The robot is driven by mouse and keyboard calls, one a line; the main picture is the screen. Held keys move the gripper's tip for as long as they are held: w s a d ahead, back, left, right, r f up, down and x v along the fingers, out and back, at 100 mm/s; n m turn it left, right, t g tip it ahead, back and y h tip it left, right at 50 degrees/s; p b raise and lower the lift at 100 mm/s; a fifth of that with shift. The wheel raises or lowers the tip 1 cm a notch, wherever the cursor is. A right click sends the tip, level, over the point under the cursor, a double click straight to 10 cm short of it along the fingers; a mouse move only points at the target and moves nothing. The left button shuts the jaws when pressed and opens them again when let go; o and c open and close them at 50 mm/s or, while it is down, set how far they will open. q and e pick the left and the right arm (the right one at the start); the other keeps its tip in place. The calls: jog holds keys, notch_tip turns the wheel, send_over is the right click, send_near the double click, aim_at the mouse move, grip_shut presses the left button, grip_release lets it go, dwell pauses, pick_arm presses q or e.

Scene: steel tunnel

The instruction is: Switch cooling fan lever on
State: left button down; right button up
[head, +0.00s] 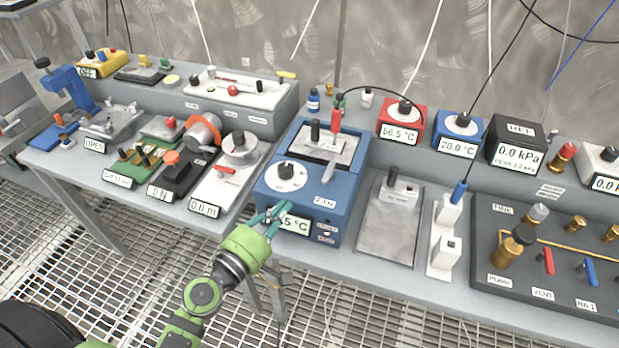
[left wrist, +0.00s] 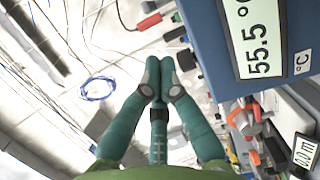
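The blue cooling unit (head: 345,195) stands at the middle of the bench in the head view, and its side shows in the left wrist view (left wrist: 215,60). A grey lever (head: 328,173) slants up from its top, behind a label that reads FAN (head: 325,202). A black knob on a white dial (head: 286,172) is to the left of the lever. My left gripper (head: 272,214) is in front of the unit's lower left, below the dial, and partly covers the temperature display (head: 294,224). My right gripper is out of view.
A red-tipped probe (head: 336,120) stands behind the lever, with a black cable arching right to the red gauge (head: 402,118). A bare metal plate (head: 385,245) lies on the right.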

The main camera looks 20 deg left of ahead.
aim_at(308, 191)
pick_arm(q)
jog(key=p+x, duration=0.3)
jog(key=x, duration=0.6)
jog(key=shift+w+d+f, duration=0.1)
jog(key=shift+w+d, duration=0.1)
jog(key=shift+w, duration=0.4)
